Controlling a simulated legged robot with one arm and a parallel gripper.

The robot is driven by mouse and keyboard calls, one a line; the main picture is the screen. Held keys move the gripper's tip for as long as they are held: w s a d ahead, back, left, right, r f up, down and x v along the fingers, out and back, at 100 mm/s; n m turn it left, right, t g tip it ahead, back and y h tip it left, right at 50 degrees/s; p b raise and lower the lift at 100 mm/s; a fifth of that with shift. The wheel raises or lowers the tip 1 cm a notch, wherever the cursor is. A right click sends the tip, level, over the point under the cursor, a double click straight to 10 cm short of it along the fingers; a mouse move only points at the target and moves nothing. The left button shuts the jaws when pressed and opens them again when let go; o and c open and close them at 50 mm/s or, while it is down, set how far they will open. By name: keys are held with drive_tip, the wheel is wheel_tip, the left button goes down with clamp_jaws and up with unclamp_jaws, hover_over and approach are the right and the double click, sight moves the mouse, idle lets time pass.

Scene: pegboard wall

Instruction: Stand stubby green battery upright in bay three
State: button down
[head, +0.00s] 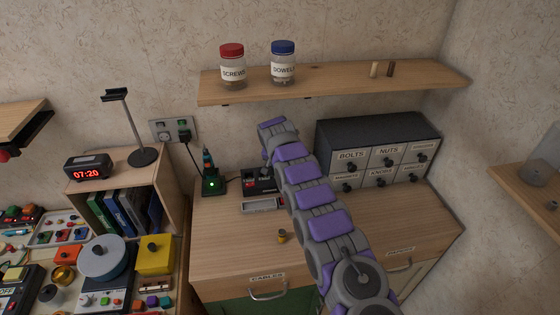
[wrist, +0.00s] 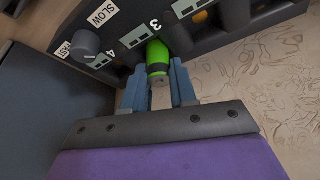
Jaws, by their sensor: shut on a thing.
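The stubby green battery (wrist: 158,58) is between the two blue fingers of my gripper (wrist: 160,88) in the wrist view, and the gripper is shut on it. Its grey-banded end faces the camera. Its far end is at the bay marked 3 on the dark charger (wrist: 122,38); I cannot tell how deep it sits or whether it touches the bay floor. In the head view the charger (head: 262,184) stands on the desk, partly behind my arm. My gripper and the battery cannot be made out there.
Labels 4, SLOW and FAST and a grey knob (wrist: 86,42) are left of bay three. A green-lit stand (head: 212,184) is left of the charger, a drawer cabinet (head: 378,150) right. A small yellow-brown object (head: 282,238) lies on the desk (head: 235,245) front.

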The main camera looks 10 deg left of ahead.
drive_tip(key=shift+d, duration=0.2)
drive_tip(key=shift+a+f, duration=0.1)
drive_tip(key=shift+f, duration=0.3)
